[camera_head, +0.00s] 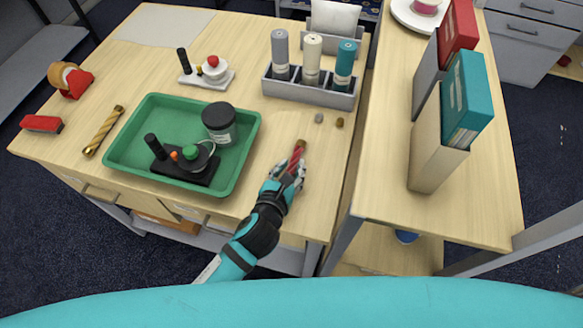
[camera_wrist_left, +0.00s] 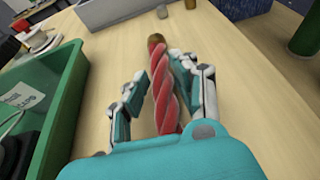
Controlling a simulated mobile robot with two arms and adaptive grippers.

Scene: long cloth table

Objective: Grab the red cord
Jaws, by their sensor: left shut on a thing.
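The red cord (camera_head: 297,156) is a short twisted red rope with a brown end cap, lying on the wooden table to the right of the green tray. My left gripper (camera_head: 287,178) reaches it from the front and is shut on it. In the left wrist view the cord (camera_wrist_left: 163,88) runs between the two fingers of the left gripper (camera_wrist_left: 160,98), with its capped end pointing away. The cord's near end is hidden by the gripper. My right gripper is not in view.
The green tray (camera_head: 247,150) holds a dark jar (camera_head: 219,124) and a black device. A grey holder (camera_head: 310,92) with three cylinders stands behind. Two small caps (camera_head: 319,118) lie beyond the cord. A gold twisted cord (camera_head: 103,131) lies at left. Binders (camera_head: 437,140) stand on the right table.

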